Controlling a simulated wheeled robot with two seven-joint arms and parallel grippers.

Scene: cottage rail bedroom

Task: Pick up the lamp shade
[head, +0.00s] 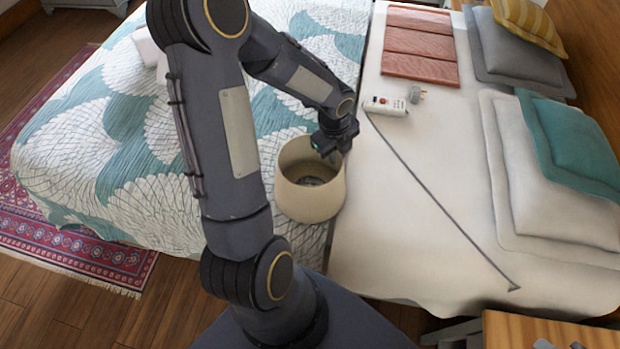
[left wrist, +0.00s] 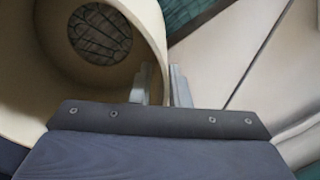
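The lamp shade (head: 310,195) is a cream, round, hollow shade standing on the bed with its open top facing up. A round wire-like pattern shows inside it in the left wrist view. My left gripper (head: 332,147) is at the shade's far right rim, reaching down from above. In the left wrist view the two grey fingers (left wrist: 161,86) are close together on either side of the shade wall (left wrist: 150,30), one inside and one outside. They look shut on the wall; the exact contact is small and partly hidden. My right gripper is not in view.
The patterned bedspread (head: 120,190) lies left of the shade. A cream bed surface (head: 400,230) on the right holds pillows (head: 545,180), a folded pink cloth (head: 420,45), a white power strip (head: 385,105) and a grey cord (head: 450,220). A wooden table edge (head: 540,330) is bottom right.

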